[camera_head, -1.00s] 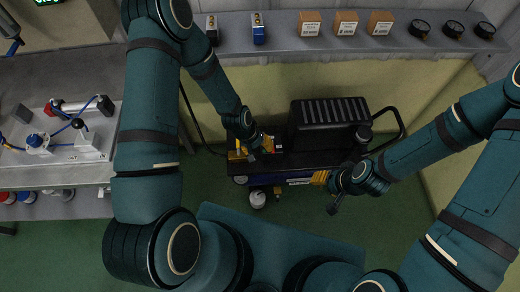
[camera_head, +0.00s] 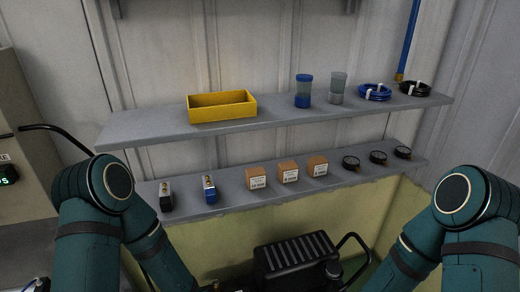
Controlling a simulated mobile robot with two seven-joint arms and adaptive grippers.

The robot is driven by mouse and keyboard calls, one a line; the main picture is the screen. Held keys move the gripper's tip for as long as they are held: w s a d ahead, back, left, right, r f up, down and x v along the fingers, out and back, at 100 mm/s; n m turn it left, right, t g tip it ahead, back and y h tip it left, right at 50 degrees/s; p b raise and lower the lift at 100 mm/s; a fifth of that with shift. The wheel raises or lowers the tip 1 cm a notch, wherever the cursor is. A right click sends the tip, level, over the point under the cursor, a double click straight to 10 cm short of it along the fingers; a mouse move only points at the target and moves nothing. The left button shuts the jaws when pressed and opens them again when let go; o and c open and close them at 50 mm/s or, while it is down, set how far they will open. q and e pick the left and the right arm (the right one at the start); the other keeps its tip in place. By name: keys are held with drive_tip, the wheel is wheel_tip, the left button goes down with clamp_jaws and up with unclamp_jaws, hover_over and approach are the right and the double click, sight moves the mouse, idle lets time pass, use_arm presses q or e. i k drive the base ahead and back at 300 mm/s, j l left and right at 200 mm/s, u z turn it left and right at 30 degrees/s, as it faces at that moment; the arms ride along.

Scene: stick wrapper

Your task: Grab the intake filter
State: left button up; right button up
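No item in view carries a label that I can read as intake filter. Candidates stand on two grey wall shelves. On the upper shelf are a clear canister with blue ends (camera_head: 303,91) and a greyer canister (camera_head: 338,88). On the lower shelf are three small cardboard boxes with white labels, left (camera_head: 256,178), middle (camera_head: 288,172) and right (camera_head: 317,166), the print too small to read surely. Three round black discs, left (camera_head: 351,162), middle (camera_head: 378,158) and right (camera_head: 403,153), lie to their right. Both my grippers are out of view below the picture; only my upper arms show.
The upper shelf (camera_head: 150,130) also holds a yellow bin (camera_head: 222,106), a blue coil (camera_head: 374,92) and a black coil (camera_head: 414,89). A black ribbed machine (camera_head: 295,256) stands below.

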sight(333, 271)
drive_tip(key=z, duration=0.5)
drive_tip(key=i+l+z, duration=0.15)
drive_tip(key=z, duration=0.25)
drive_tip(key=i+z, duration=0.1)
drive_tip(key=z, duration=0.35)
drive_tip(key=i+l+z, duration=0.1)
drive_tip(key=z, duration=0.3)
drive_tip(key=i+j, duration=0.05)
drive_tip(key=i, duration=0.05)
